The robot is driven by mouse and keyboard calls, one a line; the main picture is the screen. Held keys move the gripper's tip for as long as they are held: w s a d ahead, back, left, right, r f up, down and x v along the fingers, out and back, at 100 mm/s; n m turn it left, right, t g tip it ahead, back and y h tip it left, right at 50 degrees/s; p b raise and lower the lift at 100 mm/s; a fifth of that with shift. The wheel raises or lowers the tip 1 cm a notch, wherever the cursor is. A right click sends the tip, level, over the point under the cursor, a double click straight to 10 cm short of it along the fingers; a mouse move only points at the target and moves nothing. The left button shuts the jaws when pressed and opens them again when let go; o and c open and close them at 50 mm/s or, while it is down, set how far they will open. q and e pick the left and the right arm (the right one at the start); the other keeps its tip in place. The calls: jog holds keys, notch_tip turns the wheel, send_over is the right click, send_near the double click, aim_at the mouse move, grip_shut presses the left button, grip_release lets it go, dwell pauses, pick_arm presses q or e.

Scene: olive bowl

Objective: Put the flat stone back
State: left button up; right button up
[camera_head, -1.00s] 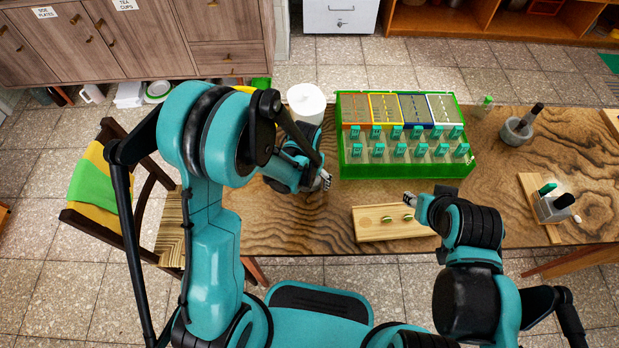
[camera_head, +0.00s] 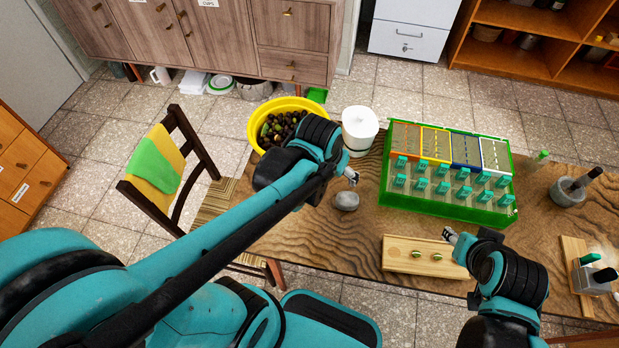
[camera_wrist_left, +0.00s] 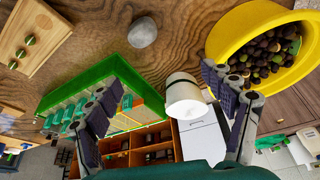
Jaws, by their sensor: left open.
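A grey rounded stone (camera_head: 346,200) lies on the wooden table (camera_head: 330,242), left of the light wooden board. It also shows near the top of the left wrist view (camera_wrist_left: 142,32). My left gripper (camera_head: 350,177) is open and empty, just behind and above the stone in the head view; its two spread fingers show in the left wrist view (camera_wrist_left: 162,84). The stone is apart from the fingers. My right gripper (camera_head: 451,237) is near the right end of the board; its jaw state is too small to tell.
A yellow bowl (camera_head: 262,108) of dark olives and a white lidded jar (camera_head: 360,130) stand behind my left gripper. A green-framed case (camera_head: 450,214) stands right. A mortar (camera_head: 566,194) is far right.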

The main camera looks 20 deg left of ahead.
pick_arm(q)
jog(key=s+a+r+n+t, duration=0.1)
jog(key=s+a+r+t, duration=0.2)
jog(key=s, duration=0.4)
jog(key=shift+s+a+r, duration=0.25)
jog(key=shift+a+r, duration=0.05)
jog(key=shift+r, duration=0.6)
